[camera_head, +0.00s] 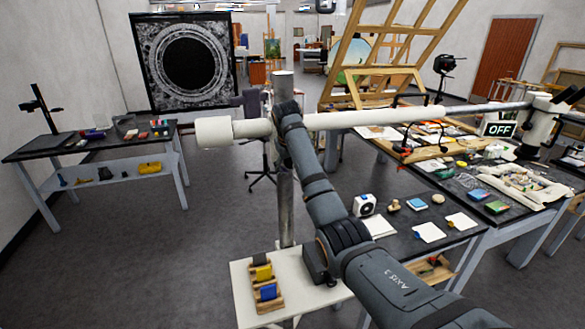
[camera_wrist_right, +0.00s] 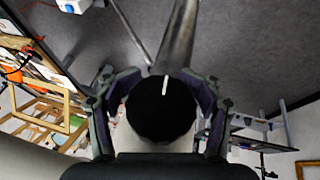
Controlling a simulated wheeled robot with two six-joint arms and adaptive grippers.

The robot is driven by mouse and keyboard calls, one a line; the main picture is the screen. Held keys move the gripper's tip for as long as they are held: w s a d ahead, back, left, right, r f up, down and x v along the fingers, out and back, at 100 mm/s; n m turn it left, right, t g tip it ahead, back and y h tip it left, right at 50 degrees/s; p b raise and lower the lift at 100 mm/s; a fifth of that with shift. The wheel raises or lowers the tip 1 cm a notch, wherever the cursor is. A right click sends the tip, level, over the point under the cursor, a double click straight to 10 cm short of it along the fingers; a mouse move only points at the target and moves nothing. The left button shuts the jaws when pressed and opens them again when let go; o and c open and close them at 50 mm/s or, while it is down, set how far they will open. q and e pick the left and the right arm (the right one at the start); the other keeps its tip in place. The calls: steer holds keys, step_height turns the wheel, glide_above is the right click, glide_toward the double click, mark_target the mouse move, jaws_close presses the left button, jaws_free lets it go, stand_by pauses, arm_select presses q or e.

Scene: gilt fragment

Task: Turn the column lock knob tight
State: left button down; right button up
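A grey metal column (camera_head: 286,205) stands upright in the middle of the head view. A pale horizontal boom (camera_head: 350,118) crosses it near the top. My right arm reaches up to this crossing, and my right gripper (camera_head: 284,112) is there. In the right wrist view, a round black knob (camera_wrist_right: 158,115) with a short white mark lies between the two fingers of my right gripper (camera_wrist_right: 161,84). The fingers are close along both its sides; whether they press on it cannot be told. In the head view the gripper hides the knob. My left gripper is not in view.
A sign reading OFF (camera_head: 499,129) is near the boom's right end. A white cylinder (camera_head: 213,132) is on its left end. A white table (camera_head: 245,300) with coloured blocks is below. A cluttered worktable (camera_head: 490,215) stands at right. The floor at left is clear.

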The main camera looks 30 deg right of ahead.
steer(key=v, duration=0.7)
steer(key=shift+r, duration=0.2)
steer(key=shift+f, duration=0.1)
stand_by(0.3)
